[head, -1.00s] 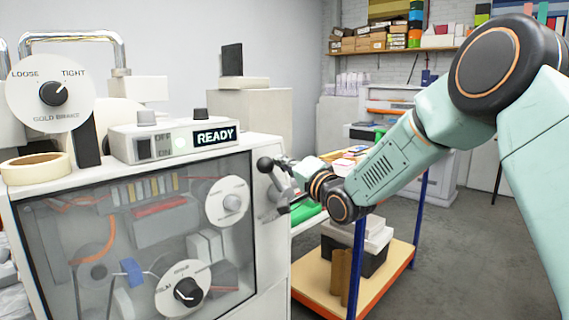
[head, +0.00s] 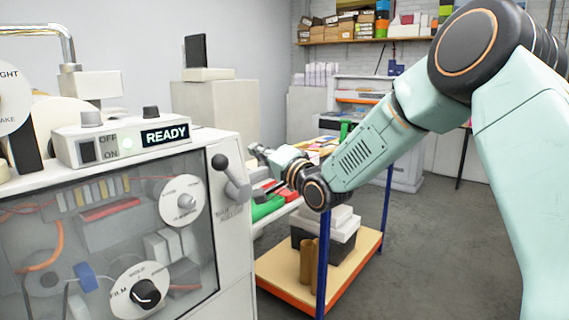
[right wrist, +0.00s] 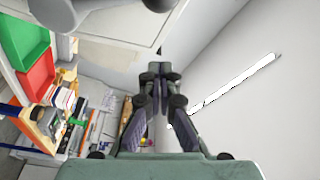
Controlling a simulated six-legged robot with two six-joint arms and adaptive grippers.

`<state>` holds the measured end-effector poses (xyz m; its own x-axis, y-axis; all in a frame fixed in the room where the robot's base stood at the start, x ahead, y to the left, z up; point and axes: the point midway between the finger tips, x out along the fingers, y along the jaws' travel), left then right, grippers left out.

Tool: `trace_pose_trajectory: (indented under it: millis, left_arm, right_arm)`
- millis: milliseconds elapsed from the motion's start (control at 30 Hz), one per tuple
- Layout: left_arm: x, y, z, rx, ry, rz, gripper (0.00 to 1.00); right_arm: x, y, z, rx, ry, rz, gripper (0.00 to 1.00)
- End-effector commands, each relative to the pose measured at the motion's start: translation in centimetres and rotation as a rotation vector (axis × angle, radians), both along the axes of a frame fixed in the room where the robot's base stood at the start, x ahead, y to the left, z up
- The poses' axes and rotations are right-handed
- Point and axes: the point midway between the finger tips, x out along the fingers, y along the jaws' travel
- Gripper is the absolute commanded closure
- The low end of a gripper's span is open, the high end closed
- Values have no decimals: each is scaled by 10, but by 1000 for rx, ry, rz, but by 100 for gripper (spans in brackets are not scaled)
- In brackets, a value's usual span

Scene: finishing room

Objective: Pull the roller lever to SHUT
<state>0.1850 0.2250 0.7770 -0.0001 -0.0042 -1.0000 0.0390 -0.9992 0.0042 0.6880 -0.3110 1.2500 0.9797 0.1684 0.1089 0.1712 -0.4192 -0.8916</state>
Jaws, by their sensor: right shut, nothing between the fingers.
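The roller lever (head: 234,184) is a grey arm with a black ball knob, on the right side of the machine. It leans up and to the left. The lettering under it is too small to read. My right gripper (head: 259,151) is just right of the lever and seems apart from it. In the right wrist view its fingers (right wrist: 160,72) are together with nothing between them. A grey rod and dark ball at the top edge there may be the lever, cut off by the frame. My left gripper is not in view.
The machine (head: 231,245) has a clear front panel, dials and a READY display (head: 165,135). Right of it stands a cart (head: 340,272) with blue posts, holding green and red trays on top and boxes below. Open grey floor lies further right.

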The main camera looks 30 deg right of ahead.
Motion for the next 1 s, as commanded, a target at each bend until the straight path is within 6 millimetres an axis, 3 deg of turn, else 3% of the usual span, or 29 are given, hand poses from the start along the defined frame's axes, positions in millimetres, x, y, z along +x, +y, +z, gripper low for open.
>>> trace_pose_trajectory:
  millis: [300, 500, 1000]
  left_arm:
    - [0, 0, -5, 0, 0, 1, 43]
    - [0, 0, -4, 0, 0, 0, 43]
    - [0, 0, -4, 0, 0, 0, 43]
  right_arm:
    - [-51, -6, -7, 6, -1, -1, 100]
    - [-72, -10, -10, 4, 0, -1, 100]
    - [-82, -13, -12, 0, -1, 3, 100]
